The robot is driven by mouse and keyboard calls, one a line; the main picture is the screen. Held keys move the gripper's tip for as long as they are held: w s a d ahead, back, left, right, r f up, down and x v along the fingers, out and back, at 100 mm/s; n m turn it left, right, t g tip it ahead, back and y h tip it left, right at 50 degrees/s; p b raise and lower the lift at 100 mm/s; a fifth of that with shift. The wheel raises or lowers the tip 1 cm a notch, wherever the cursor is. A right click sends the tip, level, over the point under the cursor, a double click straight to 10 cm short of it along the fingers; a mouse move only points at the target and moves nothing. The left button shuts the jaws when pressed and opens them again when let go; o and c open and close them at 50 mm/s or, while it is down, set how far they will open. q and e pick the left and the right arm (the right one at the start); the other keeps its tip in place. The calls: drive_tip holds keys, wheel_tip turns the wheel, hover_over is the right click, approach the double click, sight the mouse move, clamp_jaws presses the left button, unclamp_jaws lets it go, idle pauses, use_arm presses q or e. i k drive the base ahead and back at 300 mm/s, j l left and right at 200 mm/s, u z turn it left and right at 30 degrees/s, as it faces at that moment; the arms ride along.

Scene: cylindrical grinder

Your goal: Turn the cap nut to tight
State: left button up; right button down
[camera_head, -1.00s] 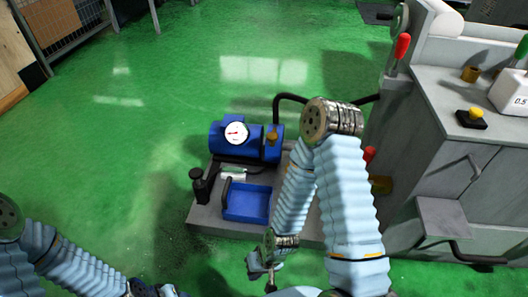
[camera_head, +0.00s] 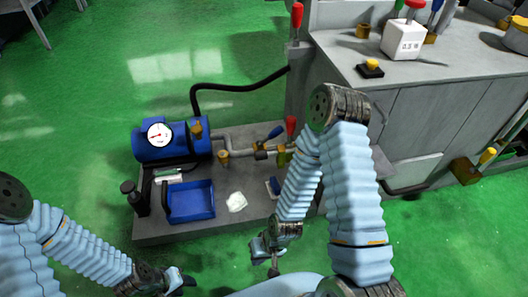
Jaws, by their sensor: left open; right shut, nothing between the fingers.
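I cannot tell for certain which part is the cap nut. Small brass-coloured fittings show on the pump unit: one on top of the blue motor (camera_head: 197,130), a brass fitting on the base (camera_head: 224,158), and a brass fitting by the pipe's right end (camera_head: 282,158), partly behind my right arm. My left gripper (camera_head: 182,281) is open at the bottom edge, small and dark, in front of the grey base and apart from it. My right gripper (camera_head: 271,266) is shut and empty, over the green floor in front of the base, apart from the fittings.
Green floor (camera_head: 90,130) is clear at left.

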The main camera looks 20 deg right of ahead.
sight(223, 156)
drive_tip(key=z, duration=0.35)
drive_tip(key=i+z, duration=0.2)
drive_tip(key=z, duration=0.15)
drive_tip(key=i+z, duration=0.2)
drive_tip(key=z, duration=0.15)
drive_tip(key=i+j+z, duration=0.2)
drive_tip(key=z, duration=0.15)
